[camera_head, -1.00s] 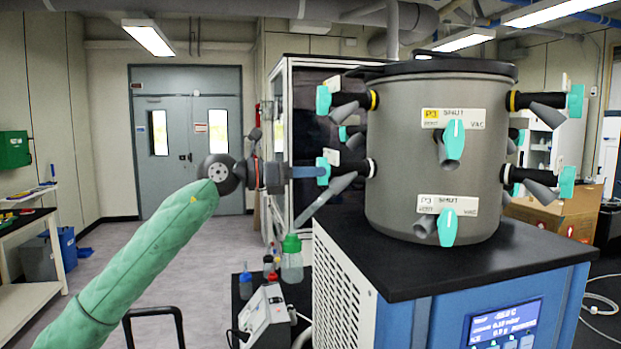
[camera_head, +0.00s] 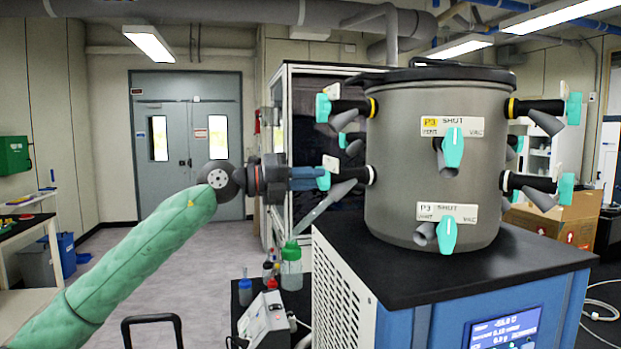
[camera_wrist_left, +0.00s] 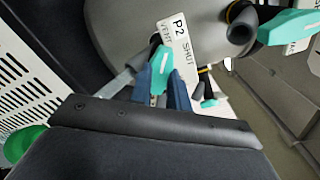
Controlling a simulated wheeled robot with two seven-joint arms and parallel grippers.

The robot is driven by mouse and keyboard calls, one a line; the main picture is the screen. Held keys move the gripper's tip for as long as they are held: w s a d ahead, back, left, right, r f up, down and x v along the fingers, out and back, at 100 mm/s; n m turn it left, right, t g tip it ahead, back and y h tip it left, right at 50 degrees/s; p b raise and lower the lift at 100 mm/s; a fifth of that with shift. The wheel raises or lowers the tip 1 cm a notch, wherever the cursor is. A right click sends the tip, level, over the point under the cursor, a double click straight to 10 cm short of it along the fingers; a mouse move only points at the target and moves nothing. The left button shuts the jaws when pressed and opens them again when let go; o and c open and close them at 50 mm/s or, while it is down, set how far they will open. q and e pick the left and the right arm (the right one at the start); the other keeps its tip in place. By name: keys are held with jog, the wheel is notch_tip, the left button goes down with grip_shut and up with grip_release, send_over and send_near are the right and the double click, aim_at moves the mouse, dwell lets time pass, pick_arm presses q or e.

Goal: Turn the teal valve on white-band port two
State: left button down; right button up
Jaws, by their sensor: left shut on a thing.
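The teal valve handle (camera_wrist_left: 160,70) of port two sits between the blue fingers of my left gripper (camera_wrist_left: 162,84) in the left wrist view. The white label beside it (camera_wrist_left: 177,44) reads P2 SHUT. In the head view the handle (camera_head: 324,181) shows at the lower left of the grey drum (camera_head: 420,180), mostly covered by my left gripper (camera_head: 312,178), which is shut on it from the left. The dark port stub (camera_head: 355,174) runs from the handle to the drum. My right gripper is out of view.
Another teal valve (camera_head: 322,108) on a yellow-banded port sits just above my left gripper. Front valves labelled P3 (camera_head: 453,147) and more at the right ring the drum. The black-topped blue cabinet (camera_head: 350,240) stands below; a green-capped bottle (camera_head: 291,267) is under the gripper.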

pick_arm(q)
jog(key=shift+a+r+n, duration=0.1)
jog(key=shift+r+n, duration=0.1)
jog(key=shift+n, duration=0.2)
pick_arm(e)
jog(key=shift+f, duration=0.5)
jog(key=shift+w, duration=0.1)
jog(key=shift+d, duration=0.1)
pick_arm(q)
jog(key=c, duration=1.3)
grip_release()
jog(key=shift+w+f, duration=0.1)
